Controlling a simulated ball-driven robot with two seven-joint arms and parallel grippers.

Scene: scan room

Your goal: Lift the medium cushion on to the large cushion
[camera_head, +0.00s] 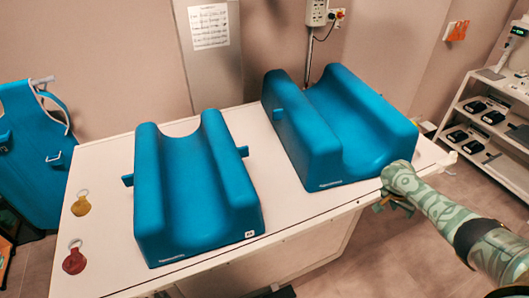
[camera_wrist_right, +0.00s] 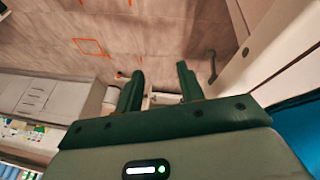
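Two blue cushions with a trough along the top stand apart on a white table (camera_head: 100,170). The left one (camera_head: 185,190) looks smaller, and I take it for the medium cushion; it has small side tabs. The right one (camera_head: 340,120) looks bigger and taller, and I take it for the large cushion. My right gripper (camera_head: 388,203) is at the table's right front edge, close to the large cushion's front right corner. In the right wrist view its two fingers (camera_wrist_right: 160,80) are apart with nothing between them. My left gripper is not in view.
A yellow tag (camera_head: 81,204) and a red tag (camera_head: 74,259) lie at the table's left end. A blue apron (camera_head: 38,145) hangs at the far left. A shelf cart (camera_head: 490,115) with several dark devices stands at the right. The table between the cushions is clear.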

